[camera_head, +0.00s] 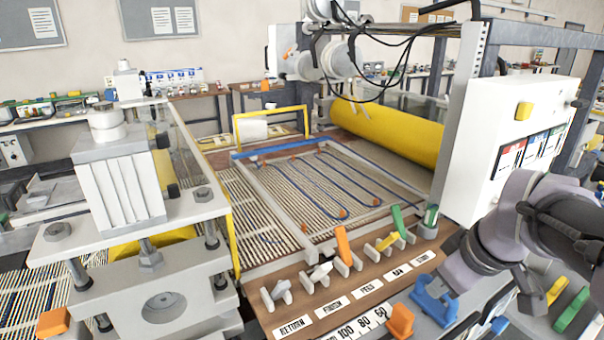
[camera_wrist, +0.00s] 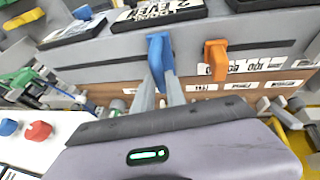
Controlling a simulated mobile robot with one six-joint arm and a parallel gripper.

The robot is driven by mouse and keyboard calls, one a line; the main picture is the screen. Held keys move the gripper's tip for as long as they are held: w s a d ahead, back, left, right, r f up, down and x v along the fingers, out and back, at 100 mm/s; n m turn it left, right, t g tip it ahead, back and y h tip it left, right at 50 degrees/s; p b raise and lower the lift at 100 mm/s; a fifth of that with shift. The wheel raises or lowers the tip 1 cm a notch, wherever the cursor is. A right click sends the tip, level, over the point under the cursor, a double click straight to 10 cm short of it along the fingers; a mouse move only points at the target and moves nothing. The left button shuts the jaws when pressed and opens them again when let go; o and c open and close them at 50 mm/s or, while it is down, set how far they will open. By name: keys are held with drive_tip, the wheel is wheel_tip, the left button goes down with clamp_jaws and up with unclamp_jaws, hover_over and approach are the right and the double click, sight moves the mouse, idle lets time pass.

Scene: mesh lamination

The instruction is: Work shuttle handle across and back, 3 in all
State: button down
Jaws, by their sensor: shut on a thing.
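In the wrist view, my gripper (camera_wrist: 160,82) is shut on an upright blue handle (camera_wrist: 159,50), its two pale fingers close together at the handle's lower part. The head view shows a blue handle (camera_head: 434,298) on the grey front ledge, just below and left of my wrist. No label names it as the shuttle handle. An orange handle (camera_head: 400,321) stands to its left on the ledge; it also shows right of the blue one in the wrist view (camera_wrist: 215,58). My fingertips are not clear in the head view.
Behind the ledge, a wooden panel (camera_head: 262,303) carries several small levers and labels, with a number scale (camera_head: 362,324) in front. The framed mesh bed (camera_head: 318,190) with blue tubing lies beyond. A white control box (camera_head: 520,150) stands close behind my arm.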

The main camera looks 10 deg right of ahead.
drive_tip(key=c, duration=1.7)
unclamp_jaws()
drive_tip(key=shift+a, duration=0.15)
drive_tip(key=o, duration=0.3)
drive_tip(key=shift+s+a, duration=0.1)
drive_tip(key=shift+a, duration=0.1)
drive_tip(key=shift+o, duration=0.2)
drive_tip(key=shift+d, duration=0.1)
drive_tip(key=shift+r, duration=0.15)
drive_tip(key=p+v, duration=0.7)
drive_tip(key=v, duration=1)
drive_tip(key=shift+p, duration=0.35)
drive_tip(key=shift+r, duration=0.15)
